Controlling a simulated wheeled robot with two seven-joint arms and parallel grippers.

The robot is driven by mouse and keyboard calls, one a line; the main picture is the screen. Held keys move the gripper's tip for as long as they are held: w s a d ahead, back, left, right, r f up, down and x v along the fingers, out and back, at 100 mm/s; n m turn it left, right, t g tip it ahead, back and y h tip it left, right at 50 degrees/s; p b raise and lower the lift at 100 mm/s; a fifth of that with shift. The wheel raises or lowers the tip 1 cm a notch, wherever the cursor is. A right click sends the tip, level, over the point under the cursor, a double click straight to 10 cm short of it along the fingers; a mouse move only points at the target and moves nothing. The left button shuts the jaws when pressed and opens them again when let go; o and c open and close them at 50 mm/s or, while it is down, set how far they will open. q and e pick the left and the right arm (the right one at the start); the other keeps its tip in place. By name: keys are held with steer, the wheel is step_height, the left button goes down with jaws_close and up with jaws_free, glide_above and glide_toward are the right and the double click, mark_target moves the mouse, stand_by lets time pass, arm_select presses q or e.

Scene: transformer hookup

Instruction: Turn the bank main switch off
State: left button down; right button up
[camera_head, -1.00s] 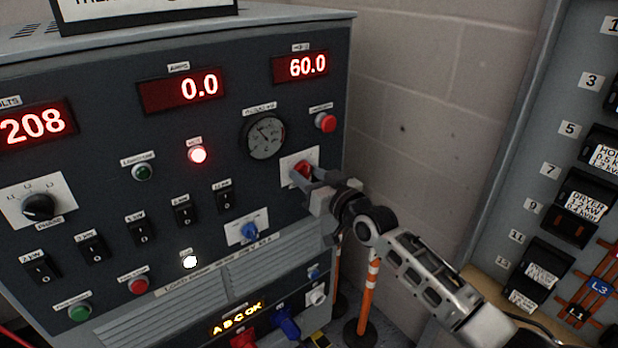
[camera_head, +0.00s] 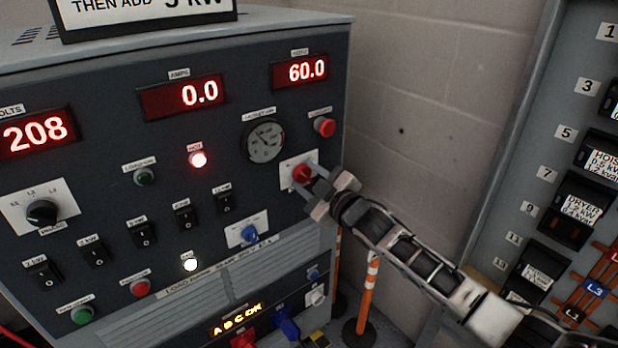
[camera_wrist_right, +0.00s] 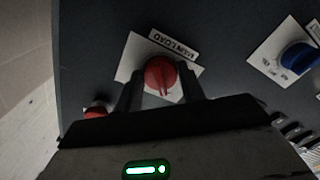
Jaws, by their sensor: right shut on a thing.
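The main switch is a red rotary knob (camera_head: 303,173) on a white plate on the load bank's (camera_head: 290,105) dark front panel. In the right wrist view the red knob (camera_wrist_right: 160,74) sits beside a label reading "MAIN LOAD". My right gripper (camera_head: 314,186) is at the knob, and its two fingers (camera_wrist_right: 160,92) stand on either side of it, shut on it. The finger contact is partly hidden in the head view. My left gripper is not in view.
A blue knob (camera_head: 249,233) on a white plate lies below left of the red knob. A red button (camera_head: 324,126) is above right. An orange-striped post (camera_head: 368,295) stands below my right arm, and a breaker panel (camera_head: 540,150) is at the right.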

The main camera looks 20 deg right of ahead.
steer(key=shift+n, duration=0.6)
steer(key=o, duration=1)
steer(key=shift+c, duration=0.2)
steer(key=v, duration=1.6)
steer(key=s+a+f+m+g+h, duration=0.1)
steer(key=s+a+f+m+g, duration=0.2)
steer(key=s+f, duration=0.6)
steer(key=s+a+f+m+g+h, duration=0.2)
steer(key=s+a+f+m, duration=0.4)
steer(key=s+f, duration=0.3)
steer(key=shift+s+a+f+m+g, duration=0.25)
steer(key=shift+s+m+g, duration=0.15)
steer(key=shift+m+g, duration=0.4)
